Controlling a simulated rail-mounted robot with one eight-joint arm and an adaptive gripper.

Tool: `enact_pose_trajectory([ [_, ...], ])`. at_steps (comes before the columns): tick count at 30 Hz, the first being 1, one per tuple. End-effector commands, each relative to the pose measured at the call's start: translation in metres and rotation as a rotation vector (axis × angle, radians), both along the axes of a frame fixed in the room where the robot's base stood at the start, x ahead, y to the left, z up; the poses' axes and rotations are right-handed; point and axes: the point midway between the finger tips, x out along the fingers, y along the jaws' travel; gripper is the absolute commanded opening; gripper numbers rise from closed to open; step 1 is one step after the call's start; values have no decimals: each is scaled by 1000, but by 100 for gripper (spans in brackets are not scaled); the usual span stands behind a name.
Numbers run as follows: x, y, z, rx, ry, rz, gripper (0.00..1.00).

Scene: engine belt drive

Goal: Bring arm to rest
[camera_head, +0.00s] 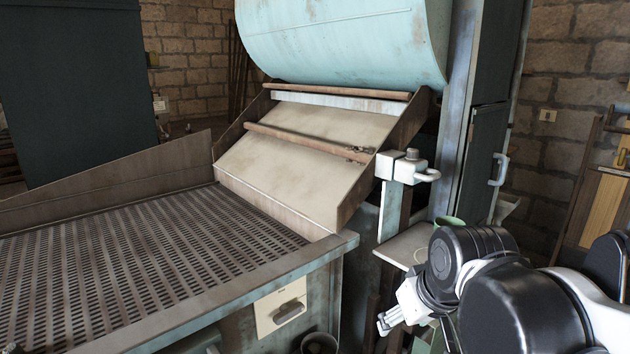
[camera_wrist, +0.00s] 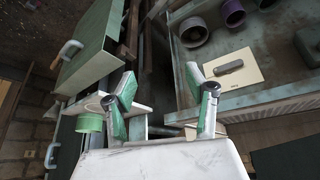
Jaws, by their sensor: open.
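My gripper (camera_head: 390,318) is at the lower right of the head view, low beside the machine's right side and below the small shelf. The wrist view shows its two green-padded fingers (camera_wrist: 161,82) spread apart. Nothing is held between them. My dark arm joints hide part of the area behind the gripper in the head view.
The ribbed machine bed (camera_head: 150,260) fills the left. A small shelf (camera_head: 405,246) with a green cup (camera_head: 446,222) stands close by my arm. The wrist view shows a green cup (camera_wrist: 90,123) near the left finger and a plate with a dark handle (camera_wrist: 229,67).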

Motion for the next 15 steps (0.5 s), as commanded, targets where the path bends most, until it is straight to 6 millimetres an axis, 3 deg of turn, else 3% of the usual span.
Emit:
enact_pose_trajectory([
  [9,-61,-32,-4,28,-80,-150,50],
  [15,-81,-42,-10,39,-113,-206,50],
])
